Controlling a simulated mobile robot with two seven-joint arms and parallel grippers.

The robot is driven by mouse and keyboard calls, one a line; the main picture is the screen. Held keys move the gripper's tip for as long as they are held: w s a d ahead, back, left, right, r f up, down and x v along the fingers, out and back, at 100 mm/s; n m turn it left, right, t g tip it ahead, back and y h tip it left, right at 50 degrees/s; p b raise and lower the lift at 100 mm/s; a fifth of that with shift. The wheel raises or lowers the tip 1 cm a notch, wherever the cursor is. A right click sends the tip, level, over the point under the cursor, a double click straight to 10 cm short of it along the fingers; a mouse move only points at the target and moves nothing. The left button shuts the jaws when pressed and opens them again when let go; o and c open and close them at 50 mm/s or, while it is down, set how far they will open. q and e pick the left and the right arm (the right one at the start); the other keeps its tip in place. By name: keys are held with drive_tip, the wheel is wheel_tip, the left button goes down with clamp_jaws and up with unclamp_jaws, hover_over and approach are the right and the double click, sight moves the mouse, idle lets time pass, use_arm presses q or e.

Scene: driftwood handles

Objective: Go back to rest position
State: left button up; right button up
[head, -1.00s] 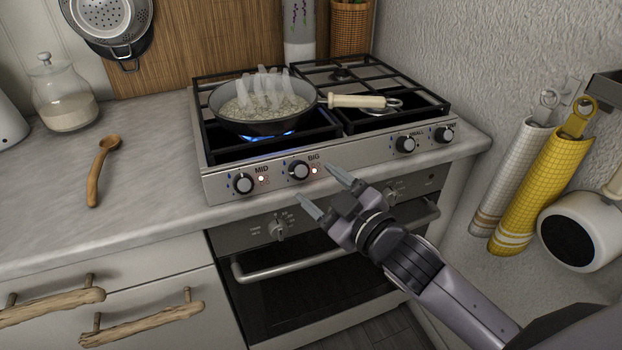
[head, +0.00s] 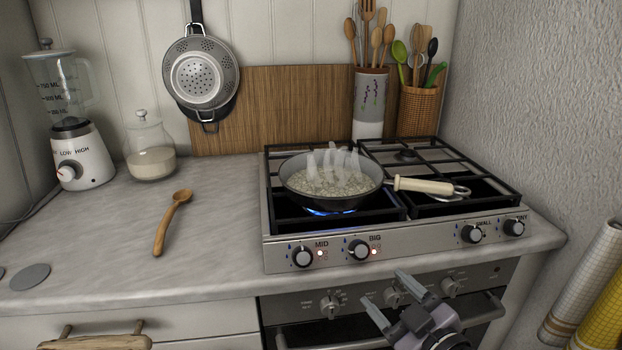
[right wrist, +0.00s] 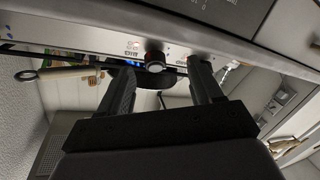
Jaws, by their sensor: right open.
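My right gripper (head: 398,300) is open and empty in the head view, in front of the oven's control panel and below the stove knobs. In the right wrist view its two fingers (right wrist: 160,85) stand apart with nothing held between them; a stove knob (right wrist: 155,60) shows beyond them. My left gripper is not in view. A steaming frying pan (head: 296,187) sits on the stove (head: 285,258) over a blue flame. Its pale handle (head: 425,186) points right. Red lights glow beside the MID knob (head: 302,257) and the BIG knob (head: 359,250).
The counter (head: 110,225) holds a wooden spoon (head: 171,222), a glass jar (head: 151,162) and a blender (head: 80,155). The oven handle (head: 490,307) juts out near my right gripper. Towels (head: 585,280) hang on the right wall.

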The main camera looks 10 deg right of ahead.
use_arm(q)
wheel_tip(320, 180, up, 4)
drive_tip(key=p, duration=0.3)
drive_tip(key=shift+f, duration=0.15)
use_arm(e)
drive_tip(key=s+d+f+m+g+h, duration=0.1)
drive_tip(key=s+f+m+g, duration=0.2)
drive_tip(key=s+f, duration=0.5)
drive_tip(key=s+d+f+m+g+h, duration=0.1)
drive_tip(key=s+f+m+g, duration=0.1)
drive_tip(key=s+f, duration=0.6)
wheel_tip(320, 180, down, 5)
drive_tip(key=shift+s+r+m+g, duration=0.15)
drive_tip(key=shift+s+m+g, duration=0.1)
drive_tip(key=shift+m+g, duration=0.25)
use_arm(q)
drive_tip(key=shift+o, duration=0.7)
